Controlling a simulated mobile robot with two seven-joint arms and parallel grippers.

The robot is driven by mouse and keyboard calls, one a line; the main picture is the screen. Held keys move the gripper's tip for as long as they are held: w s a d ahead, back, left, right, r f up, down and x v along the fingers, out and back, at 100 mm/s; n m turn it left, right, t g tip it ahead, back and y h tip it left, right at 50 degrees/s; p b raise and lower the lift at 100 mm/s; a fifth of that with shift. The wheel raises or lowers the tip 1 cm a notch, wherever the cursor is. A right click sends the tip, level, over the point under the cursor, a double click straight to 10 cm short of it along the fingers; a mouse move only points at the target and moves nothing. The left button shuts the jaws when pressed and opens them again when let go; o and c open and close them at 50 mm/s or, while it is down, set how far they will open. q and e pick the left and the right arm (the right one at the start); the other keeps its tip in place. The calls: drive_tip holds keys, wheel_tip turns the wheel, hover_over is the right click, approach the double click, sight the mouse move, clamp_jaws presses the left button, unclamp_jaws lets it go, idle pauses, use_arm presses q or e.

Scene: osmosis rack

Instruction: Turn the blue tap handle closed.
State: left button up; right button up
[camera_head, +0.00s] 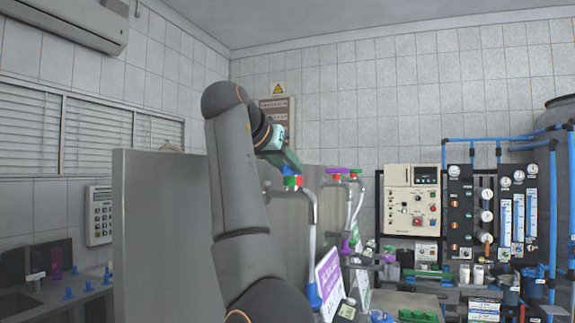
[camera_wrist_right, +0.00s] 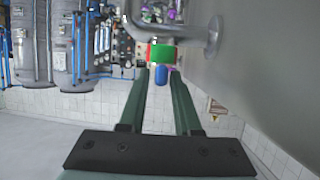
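The blue tap handle (camera_wrist_right: 161,76) shows in the wrist view between the two fingertips of my right gripper (camera_wrist_right: 161,78), with a small gap on each side. A green and red collar (camera_wrist_right: 161,54) sits just beyond it on a grey metal pipe. In the head view my right gripper (camera_head: 290,164) reaches down to the top of this tap, by the red and green collar (camera_head: 293,181) and the bent pipe (camera_head: 312,205). The fingers are dark green, apart and hold nothing. My left gripper is out of view.
A grey panel (camera_head: 150,215) stands left of my arm. Other taps with purple and red tops (camera_head: 337,172) stand to the right of the tap. A purple-and-white sign (camera_head: 329,277) is below. The beige control box (camera_head: 412,203) and gauge rack are further right.

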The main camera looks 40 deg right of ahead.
clamp_jaws()
drive_tip(key=shift+s+f+n+t+y+b, duration=0.25)
drive_tip(key=shift+n+t+b, duration=0.2)
drive_tip(key=shift+b, duration=0.25)
drive_tip(key=shift+w+r+n+t, duration=0.1)
drive_tip(key=shift+r+n+t, duration=0.1)
drive_tip(key=shift+n+t, duration=0.05)
drive_tip(key=shift+o, duration=1.5)
unclamp_jaws()
